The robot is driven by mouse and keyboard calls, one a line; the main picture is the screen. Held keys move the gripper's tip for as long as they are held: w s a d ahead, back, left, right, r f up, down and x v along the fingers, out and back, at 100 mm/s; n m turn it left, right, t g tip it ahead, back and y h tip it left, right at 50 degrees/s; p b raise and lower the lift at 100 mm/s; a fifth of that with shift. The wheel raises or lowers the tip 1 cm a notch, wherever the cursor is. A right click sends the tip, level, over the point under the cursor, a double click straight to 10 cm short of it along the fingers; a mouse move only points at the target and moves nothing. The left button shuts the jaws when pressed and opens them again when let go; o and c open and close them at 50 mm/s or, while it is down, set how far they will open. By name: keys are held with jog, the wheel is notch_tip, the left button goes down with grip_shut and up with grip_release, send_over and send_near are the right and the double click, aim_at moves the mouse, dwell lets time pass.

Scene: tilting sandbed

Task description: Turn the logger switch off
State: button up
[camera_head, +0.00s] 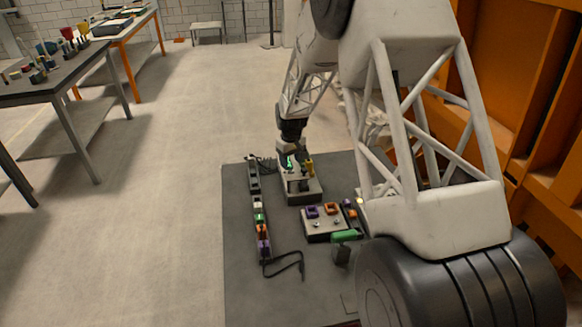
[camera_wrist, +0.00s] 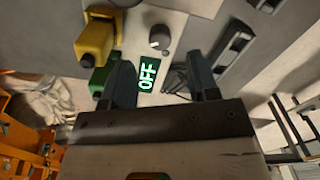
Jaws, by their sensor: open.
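A pale box on a dark base, likely the logger (camera_head: 302,195), stands on the grey mat in the head view. In the wrist view its pale face (camera_wrist: 180,8) carries a small green display (camera_wrist: 147,74) that reads OFF. A round grey knob (camera_wrist: 159,37) sits beside the display; I cannot tell if it is the switch. A yellow part (camera_wrist: 96,40) and a green part (camera_wrist: 100,80) stand out beside them. My gripper (camera_wrist: 163,80) is open and empty, close over the box, with the display showing between its fingers. The fingers hide part of the face.
On the mat (camera_head: 240,285), a strip with coloured plugs (camera_head: 261,228) and a trailing black cable (camera_head: 290,262) lie left of a box with purple and orange parts (camera_head: 325,224). A green-topped item (camera_head: 346,236) is close to that box.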

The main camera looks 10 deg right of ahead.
jog(key=shift+r, duration=1.25)
jog(key=shift+s+r, duration=0.1)
jog(key=shift+r, duration=0.05)
jog(key=shift+s+r, duration=0.1)
jog(key=shift+r, duration=0.15)
jog(key=s+r+m+t, duration=0.1)
jog(key=s+r, duration=0.9)
jog(key=s, duration=0.2)
jog(key=s+r+m, duration=0.1)
jog(key=s+r, duration=0.9)
jog(key=s, duration=0.2)
jog(key=s+d+r+m+t, duration=0.1)
jog(key=s+r+m, duration=0.1)
jog(key=s, duration=2.5)
jog(key=shift+r+m+t, duration=0.3)
jog(key=shift+m, duration=0.1)
